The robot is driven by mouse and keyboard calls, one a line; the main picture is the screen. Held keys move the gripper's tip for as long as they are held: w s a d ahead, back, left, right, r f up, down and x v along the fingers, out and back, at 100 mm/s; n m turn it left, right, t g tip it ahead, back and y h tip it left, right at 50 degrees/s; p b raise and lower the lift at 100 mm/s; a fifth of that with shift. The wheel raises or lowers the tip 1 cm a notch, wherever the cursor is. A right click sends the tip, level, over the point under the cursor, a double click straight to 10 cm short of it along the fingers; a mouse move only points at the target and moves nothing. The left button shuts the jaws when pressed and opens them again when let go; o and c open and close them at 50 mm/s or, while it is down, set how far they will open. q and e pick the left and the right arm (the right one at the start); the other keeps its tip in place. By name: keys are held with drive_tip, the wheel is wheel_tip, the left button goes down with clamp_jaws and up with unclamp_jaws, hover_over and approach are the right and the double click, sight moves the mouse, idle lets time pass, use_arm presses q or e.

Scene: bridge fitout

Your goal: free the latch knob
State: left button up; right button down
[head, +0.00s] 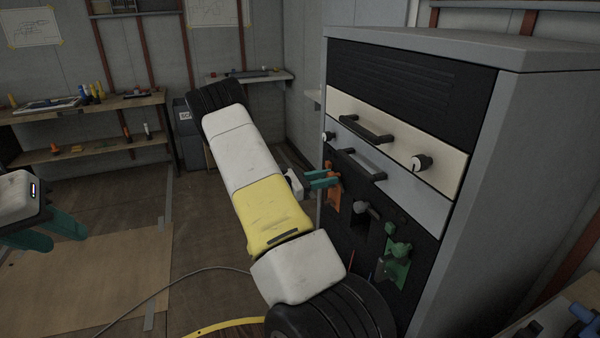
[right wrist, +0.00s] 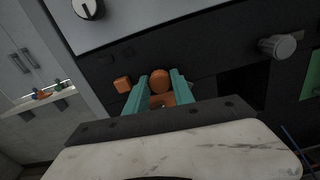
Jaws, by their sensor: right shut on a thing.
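An orange latch (head: 333,192) with a knob is on the dark lower panel of the cabinet. My right gripper (head: 322,179) reaches it from the left, its teal fingers at the latch's upper part. In the right wrist view the fingers of my right gripper (right wrist: 156,92) stand on either side of the round orange knob (right wrist: 160,80) and are shut on it. A small orange block (right wrist: 122,85) sits just left of the fingers. The lower part of the latch is partly hidden by the gripper. My left gripper (head: 47,232) is open and empty at the far left, away from the cabinet.
A grey knob (head: 367,209) and a green fitting (head: 395,256) are on the same panel, right of the orange latch. A cable (head: 180,277) lies on the floor; shelves stand behind.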

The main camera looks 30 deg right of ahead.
drive_tip(key=shift+n, duration=3.7)
drive_tip(key=c, duration=1.1)
unclamp_jaws()
drive_tip(key=a, duration=0.5)
drive_tip(key=w+a, duration=0.1)
drive_tip(key=a, duration=0.2)
drive_tip(key=shift+s, duration=0.1)
